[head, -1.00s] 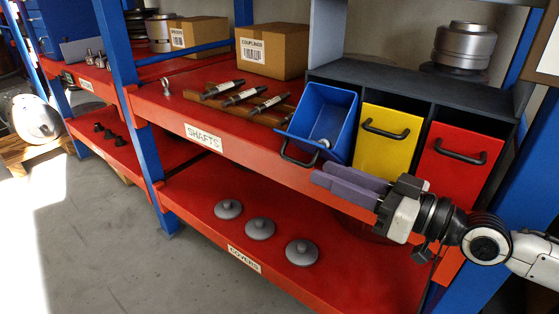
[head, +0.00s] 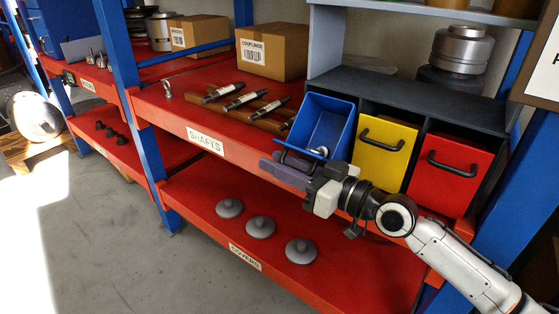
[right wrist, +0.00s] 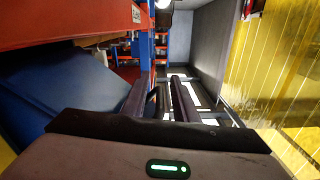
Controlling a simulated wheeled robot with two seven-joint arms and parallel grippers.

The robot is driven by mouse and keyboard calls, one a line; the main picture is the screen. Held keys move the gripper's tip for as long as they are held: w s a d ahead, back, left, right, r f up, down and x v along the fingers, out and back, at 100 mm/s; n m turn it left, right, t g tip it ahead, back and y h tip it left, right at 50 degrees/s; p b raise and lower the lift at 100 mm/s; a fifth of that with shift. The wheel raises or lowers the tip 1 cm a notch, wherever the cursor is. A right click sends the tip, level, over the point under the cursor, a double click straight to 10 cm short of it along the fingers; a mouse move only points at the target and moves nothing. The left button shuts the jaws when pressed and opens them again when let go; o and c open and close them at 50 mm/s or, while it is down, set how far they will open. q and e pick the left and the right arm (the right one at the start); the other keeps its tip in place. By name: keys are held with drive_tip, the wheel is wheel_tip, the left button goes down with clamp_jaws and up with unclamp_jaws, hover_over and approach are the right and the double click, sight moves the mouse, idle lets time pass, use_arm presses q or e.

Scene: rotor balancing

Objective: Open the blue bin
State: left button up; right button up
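The blue bin (head: 327,126) stands tilted out of the dark bin rack in the head view, its open top showing and a small grey part inside. Its black handle (head: 284,157) is partly hidden by my right gripper (head: 284,170). That gripper is at the bin's lower front, level with the handle. In the right wrist view its two fingers (right wrist: 160,100) are apart, with a dark bar between them that looks like the handle. The bin's blue side (right wrist: 55,95) fills the left there. My left gripper is not in view.
A yellow bin (head: 382,150) and a red bin (head: 450,170), each with a black handle, stand right of the blue one. Shafts lie on a wooden holder (head: 250,119) to the left. Grey covers (head: 260,227) lie on the lower shelf. The floor in front is clear.

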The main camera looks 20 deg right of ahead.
clamp_jaws()
